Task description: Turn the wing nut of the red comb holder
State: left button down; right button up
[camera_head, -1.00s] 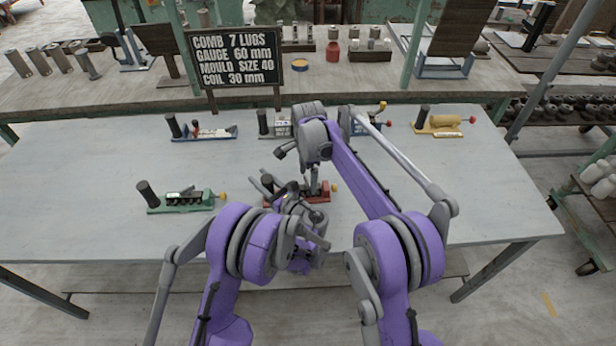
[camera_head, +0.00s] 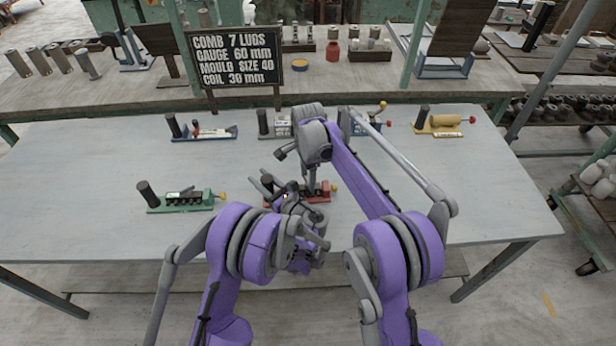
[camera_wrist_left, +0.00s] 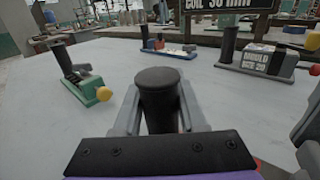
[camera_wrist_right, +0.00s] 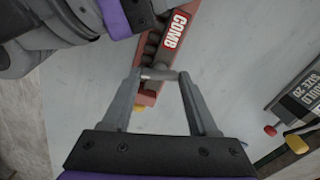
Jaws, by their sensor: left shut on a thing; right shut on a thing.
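The red comb holder (camera_head: 322,196) lies on the grey table, partly hidden by my arms. In the right wrist view its red body (camera_wrist_right: 184,12) carries a COMB label. My left gripper (camera_head: 272,186) is shut on the holder's black upright handle, and the left wrist view shows this handle (camera_wrist_left: 158,100) between the fingers. My right gripper (camera_head: 310,191) points down over the holder. In the right wrist view its fingertips (camera_wrist_right: 160,75) are shut on a small grey metal piece, seemingly the wing nut (camera_wrist_right: 159,73), crosswise over the holder.
A green holder (camera_head: 208,200) stands to the left. A blue holder (camera_head: 215,134), a grey one marked MOULD (camera_wrist_left: 262,60) and a yellow one (camera_head: 444,124) stand behind. A sign (camera_head: 236,58) reads COMB 7 LUGS. The table's right side is clear.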

jog(key=shift+n, duration=0.3)
jog(key=n, duration=0.4)
jog(key=shift+n, duration=0.3)
jog(key=n, duration=1)
jog(key=shift+a+n, duration=0.1)
jog(key=shift+n, duration=0.3)
jog(key=n, duration=0.5)
jog(key=shift+n, duration=0.3)
jog(key=o, duration=1.4)
